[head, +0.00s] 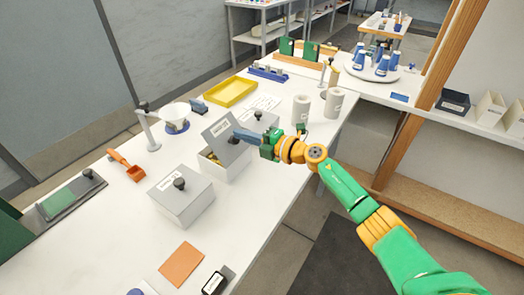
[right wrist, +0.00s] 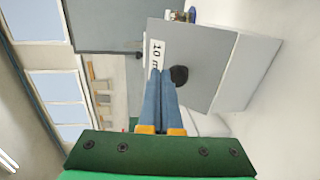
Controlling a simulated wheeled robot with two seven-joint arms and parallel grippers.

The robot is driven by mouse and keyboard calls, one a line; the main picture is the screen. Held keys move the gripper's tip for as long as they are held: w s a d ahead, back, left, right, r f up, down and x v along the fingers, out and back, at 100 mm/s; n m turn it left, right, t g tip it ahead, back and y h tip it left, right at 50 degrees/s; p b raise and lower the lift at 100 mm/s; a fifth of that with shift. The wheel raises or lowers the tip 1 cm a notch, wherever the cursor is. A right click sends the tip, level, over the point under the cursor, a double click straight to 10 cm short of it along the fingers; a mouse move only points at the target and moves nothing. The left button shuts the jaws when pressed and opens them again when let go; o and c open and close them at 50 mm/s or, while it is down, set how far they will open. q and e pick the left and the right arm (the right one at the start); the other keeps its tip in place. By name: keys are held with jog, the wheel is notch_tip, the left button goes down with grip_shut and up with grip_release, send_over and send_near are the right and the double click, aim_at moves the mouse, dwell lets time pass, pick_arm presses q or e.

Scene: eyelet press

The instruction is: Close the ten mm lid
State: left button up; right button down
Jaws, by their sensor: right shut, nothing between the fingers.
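The ten mm lid (head: 217,127) stands raised and tilted over its open grey box (head: 228,172), with something yellow partly visible inside. In the right wrist view the grey lid (right wrist: 203,52) carries a white "10 m…" label (right wrist: 154,55) and a black knob (right wrist: 179,75). My right gripper (head: 237,134) is shut and empty, its blue fingers close to the lid beside the knob. In the right wrist view the fingertips (right wrist: 160,72) overlap the label's edge; I cannot tell whether they touch the lid. My left gripper is not in view.
A closed grey box (head: 182,205) with a black knob stands in front of the open one.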

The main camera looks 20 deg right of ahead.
aim_at(223, 129)
jog(key=shift+w+a+r, duration=0.15)
jog(key=shift+w+a, duration=0.55)
jog(key=shift+w, duration=0.2)
jog(key=shift+w+a+r+p, duration=0.1)
jog(key=shift+w+a+p, duration=0.1)
jog(key=shift+w+p, duration=0.15)
jog(key=shift+w+a+g+h, duration=0.2)
jog(key=shift+g+h, duration=0.1)
jog(key=shift+g, duration=0.2)
jog(key=shift+w+a+f, duration=0.25)
jog(key=shift+f, duration=0.1)
jog(key=shift+w+a+f, duration=0.15)
jog(key=shift+w+a, duration=0.05)
jog(key=shift+w, duration=0.1)
jog(key=shift+s, duration=0.1)
